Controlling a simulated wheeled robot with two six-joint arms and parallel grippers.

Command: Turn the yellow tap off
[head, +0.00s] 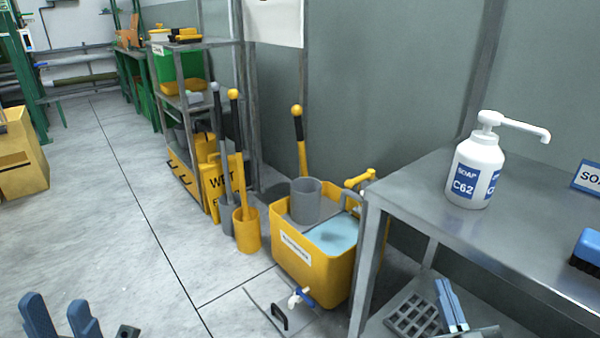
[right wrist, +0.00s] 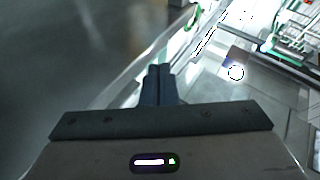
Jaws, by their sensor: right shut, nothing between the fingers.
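The yellow tap (head: 360,179) stands at the back right rim of the yellow tub, partly behind the steel table's corner. Its lever points to the upper right; any water stream from it cannot be made out. The yellow tub (head: 287,262) holds pale blue water (head: 334,235) and a grey round container (head: 306,202). My left gripper (head: 58,315) is open and empty at the lower left, far from the tap. My right gripper (head: 448,300) is shut and empty at the lower right, below the tap and to its right. Its closed fingers also show in the right wrist view (right wrist: 158,80).
A steel table (head: 405,205) on the right carries a soap bottle (head: 475,170) and a blue brush (head: 588,248). A grey rack (head: 412,315) lies below it. A blue-handled valve (head: 302,296) is at the tub's front.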

